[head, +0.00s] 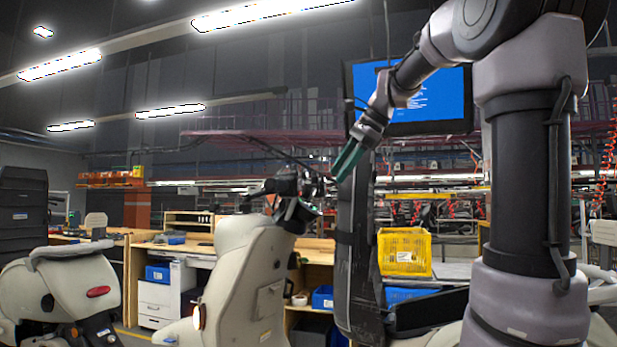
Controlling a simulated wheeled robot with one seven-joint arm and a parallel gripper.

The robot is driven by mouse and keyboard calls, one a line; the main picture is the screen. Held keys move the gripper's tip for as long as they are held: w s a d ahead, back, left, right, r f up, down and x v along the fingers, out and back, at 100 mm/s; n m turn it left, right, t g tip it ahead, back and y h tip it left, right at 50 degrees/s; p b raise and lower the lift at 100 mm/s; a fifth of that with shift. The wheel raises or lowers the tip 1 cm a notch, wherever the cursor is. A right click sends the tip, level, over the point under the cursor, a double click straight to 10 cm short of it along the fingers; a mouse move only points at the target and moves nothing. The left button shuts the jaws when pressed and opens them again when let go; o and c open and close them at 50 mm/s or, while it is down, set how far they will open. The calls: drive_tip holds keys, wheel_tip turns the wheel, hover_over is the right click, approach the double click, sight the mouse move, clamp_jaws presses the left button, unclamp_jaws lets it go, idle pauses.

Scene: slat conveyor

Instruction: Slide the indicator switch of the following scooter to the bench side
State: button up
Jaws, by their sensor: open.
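A beige scooter (248,272) stands upright in the middle of the head view, its dark handlebar (288,185) at the top. The indicator switch is too small and dark to make out among the handlebar controls. Another beige scooter (68,285) with a red light stands at the left, cut by the picture's edge; its handlebar is out of view. My gripper (343,168) has green fingers pointing down and left. It appears a little above and right of the handlebar, with no visible contact. It is open, and nothing shows in it.
Wooden workbenches (172,249) run behind the scooters, with a white drawer cabinet (155,300) below. A yellow crate (404,252) stands behind at the right. A monitor with a blue screen (428,100) hangs behind my arm. Open space shows around the handlebar's upper left.

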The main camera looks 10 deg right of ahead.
sight(301, 183)
drive_tip(key=w+d+r+m+y, duration=0.2)
drive_tip(key=w+r+m, duration=0.5)
drive_tip(key=w, duration=0.3)
drive_tip(key=x, duration=1.1)
drive_tip(key=shift+s+a+g, duration=0.2)
drive_tip(key=shift+g, duration=0.2)
drive_tip(key=shift+r, duration=0.1)
clamp_jaws()
